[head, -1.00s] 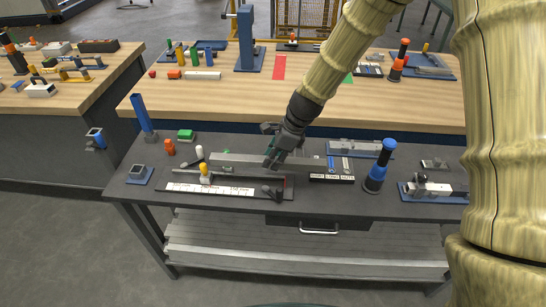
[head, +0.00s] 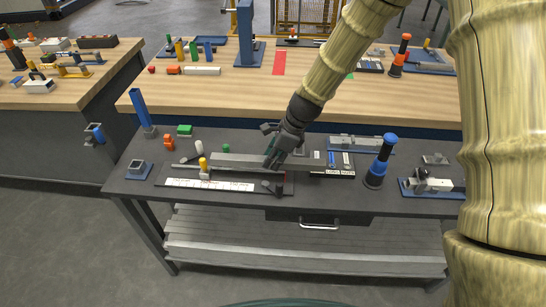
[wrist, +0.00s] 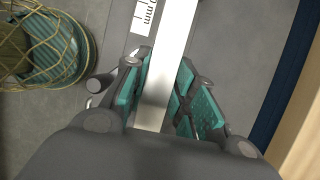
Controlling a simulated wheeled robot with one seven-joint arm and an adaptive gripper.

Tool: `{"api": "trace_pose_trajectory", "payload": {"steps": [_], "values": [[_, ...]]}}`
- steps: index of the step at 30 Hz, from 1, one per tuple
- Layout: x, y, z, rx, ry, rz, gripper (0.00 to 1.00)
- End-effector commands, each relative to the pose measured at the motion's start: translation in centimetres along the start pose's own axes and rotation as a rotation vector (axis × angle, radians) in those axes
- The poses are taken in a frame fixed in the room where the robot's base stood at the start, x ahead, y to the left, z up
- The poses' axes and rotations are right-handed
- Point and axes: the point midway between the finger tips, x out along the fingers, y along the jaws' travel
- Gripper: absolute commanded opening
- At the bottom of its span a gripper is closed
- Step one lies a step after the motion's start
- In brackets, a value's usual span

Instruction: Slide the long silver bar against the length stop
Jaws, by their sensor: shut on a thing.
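The long silver bar (head: 240,163) lies roughly level in the head view, along the back of the ruler fixture. My gripper (head: 272,161) is shut on it right of its middle. In the wrist view, the teal finger pads (wrist: 163,78) are on both sides of the bar (wrist: 178,25). The fixture has a white millimetre scale (head: 210,184) and a small block with a yellow knob (head: 203,167), near the bar's left end; it may be the length stop. Whether bar and block touch, I cannot tell. A dark clamp-like part (head: 273,188) is at the fixture's right.
A tall blue-and-black post (head: 380,163) stands right of the bar, with a labelled tray (head: 340,163) between. Green (head: 184,130), orange (head: 168,143) and white (head: 198,146) pieces stand behind the fixture's left. The bench front is clear.

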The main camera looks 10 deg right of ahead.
Motion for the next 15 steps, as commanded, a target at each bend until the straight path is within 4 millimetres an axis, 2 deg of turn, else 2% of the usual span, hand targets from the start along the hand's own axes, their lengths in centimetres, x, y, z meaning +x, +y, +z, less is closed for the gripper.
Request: {"api": "trace_pose_trajectory", "payload": {"steps": [15], "values": [[1.13, -0.02, -0.45, -0.001, 0.000, 0.000, 0.00]]}}
